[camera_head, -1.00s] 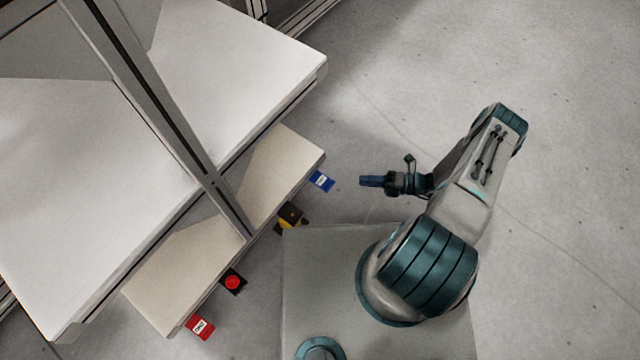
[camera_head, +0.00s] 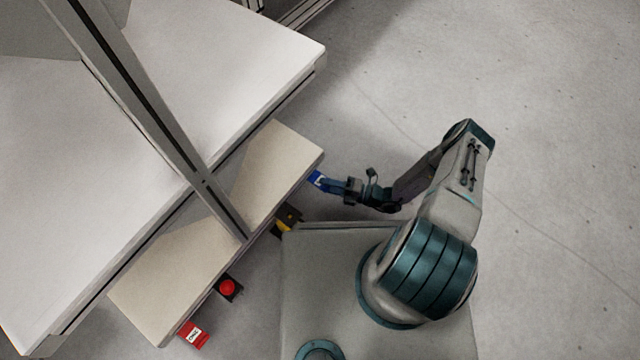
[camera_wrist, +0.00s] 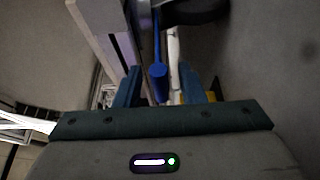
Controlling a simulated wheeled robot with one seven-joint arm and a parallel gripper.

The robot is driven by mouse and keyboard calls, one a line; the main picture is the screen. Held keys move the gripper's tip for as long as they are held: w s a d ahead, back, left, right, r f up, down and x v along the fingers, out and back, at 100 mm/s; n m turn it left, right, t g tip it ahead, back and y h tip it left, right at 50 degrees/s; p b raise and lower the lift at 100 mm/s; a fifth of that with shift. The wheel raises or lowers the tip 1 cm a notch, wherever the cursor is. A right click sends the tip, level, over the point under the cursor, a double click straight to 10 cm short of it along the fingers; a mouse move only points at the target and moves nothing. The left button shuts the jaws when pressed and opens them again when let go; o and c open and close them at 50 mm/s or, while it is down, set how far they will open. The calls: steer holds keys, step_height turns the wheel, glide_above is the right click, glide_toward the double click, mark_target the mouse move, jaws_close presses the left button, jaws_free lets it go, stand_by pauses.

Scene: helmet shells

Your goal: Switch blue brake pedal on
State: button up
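The blue brake pedal (camera_head: 316,178), with a white label, sticks out from the edge of the lower shelf in the head view. In the wrist view a blue bar with a rounded end, which looks like the pedal (camera_wrist: 158,72), stands between my two blue fingers. My gripper (camera_head: 327,185) is at the pedal, its fingertips partly overlapping it in the head view. In the wrist view my gripper (camera_wrist: 160,88) is open, with a finger on each side of the bar and gaps showing. Whether either finger touches it cannot be told.
The lower shelf (camera_head: 280,150) runs diagonally below a larger white table top (camera_head: 260,55). Along its edge are a yellow-and-black part (camera_head: 287,222), a red button (camera_head: 228,288) and a red labelled pedal (camera_head: 194,335). The floor (camera_head: 560,100) to the right is clear.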

mark_target(318, 179)
steer(key=shift+x, duration=1.45)
steer(key=shift+w, duration=0.1)
steer(key=shift+c, duration=0.4)
